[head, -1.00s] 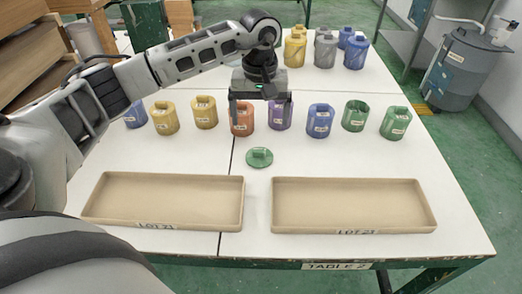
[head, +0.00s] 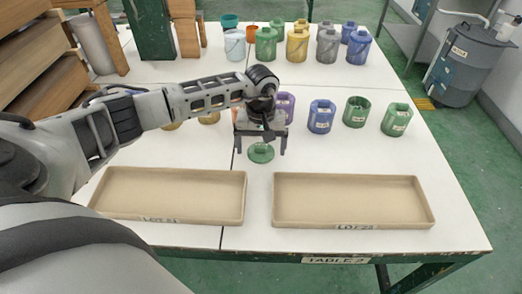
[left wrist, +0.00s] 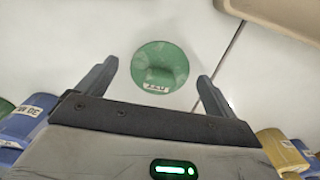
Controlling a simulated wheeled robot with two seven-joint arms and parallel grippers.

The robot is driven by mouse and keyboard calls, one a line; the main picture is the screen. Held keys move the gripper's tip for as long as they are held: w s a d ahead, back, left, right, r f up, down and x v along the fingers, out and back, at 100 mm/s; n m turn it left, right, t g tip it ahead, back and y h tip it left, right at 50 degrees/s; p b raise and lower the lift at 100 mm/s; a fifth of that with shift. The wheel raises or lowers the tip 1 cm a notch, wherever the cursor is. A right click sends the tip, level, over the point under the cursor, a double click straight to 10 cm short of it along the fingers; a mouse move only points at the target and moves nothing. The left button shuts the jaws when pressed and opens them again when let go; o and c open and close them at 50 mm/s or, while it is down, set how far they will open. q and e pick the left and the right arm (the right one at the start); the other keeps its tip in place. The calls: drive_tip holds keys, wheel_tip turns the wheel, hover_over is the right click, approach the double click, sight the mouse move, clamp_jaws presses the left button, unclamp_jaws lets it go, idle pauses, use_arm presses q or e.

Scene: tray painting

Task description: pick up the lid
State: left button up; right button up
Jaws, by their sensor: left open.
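A round green lid (head: 261,154) with a raised grip lies flat on the white table, behind the gap between the two trays. It also shows in the left wrist view (left wrist: 160,68), with a small label at its edge. My left gripper (head: 260,148) points down over the lid, open and empty, with one finger on each side of it. In the left wrist view the lid lies between and slightly past the fingertips. The exact height above it is hard to tell. A green pot (head: 355,113) without a lid stands behind to the right. My right gripper is not in view.
Two empty beige trays (head: 168,215) (head: 353,222) lie at the front. Lidded pots, including a blue one (head: 320,118) and a green one (head: 396,121), stand in a row behind my gripper. More pots stand at the back. Clear table surrounds the lid.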

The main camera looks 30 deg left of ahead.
use_arm(q)
drive_tip(key=c, duration=1)
drive_tip(key=shift+c, duration=0.4)
drive_tip(key=shift+r, duration=0.15)
